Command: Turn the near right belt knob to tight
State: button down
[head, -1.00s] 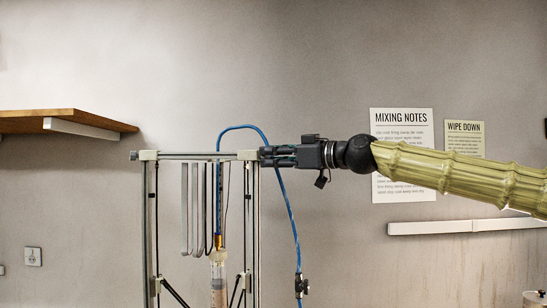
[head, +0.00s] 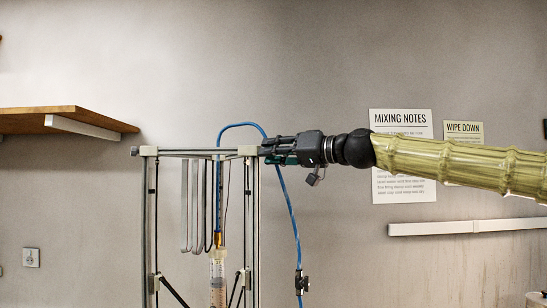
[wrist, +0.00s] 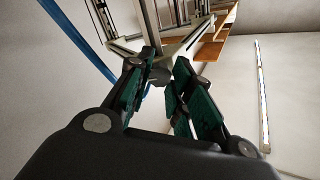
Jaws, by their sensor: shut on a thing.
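The delta printer frame (head: 151,210) stands upright in the head view, with a bar across its top. My gripper (head: 266,150) reaches in from the right and is at the right top corner of that frame. In the wrist view my gripper (wrist: 160,76) has its green-padded fingers on either side of a small grey knob (wrist: 160,74) and is shut on it. The knob is mostly hidden by the fingers in the head view, and no tight mark is readable. Another small knob (head: 134,152) sticks out at the left top corner.
A blue hose (head: 289,205) arches over the frame and hangs close below my gripper. A clay tube (head: 218,275) hangs inside the frame. A wooden shelf (head: 60,114) is at the left. Paper notes (head: 402,122) and a white rail (head: 460,227) are on the wall behind my arm.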

jog(key=m, duration=1.1)
jog(key=shift+r, duration=0.1)
jog(key=shift+m, duration=0.3)
jog(key=c, duration=1.3)
grip_release()
jog(key=shift+o, duration=0.2)
jog(key=shift+s+d, duration=0.1)
jog(key=v, duration=1.1)
jog(key=shift+s+d, duration=0.25)
jog(key=shift+d, duration=0.1)
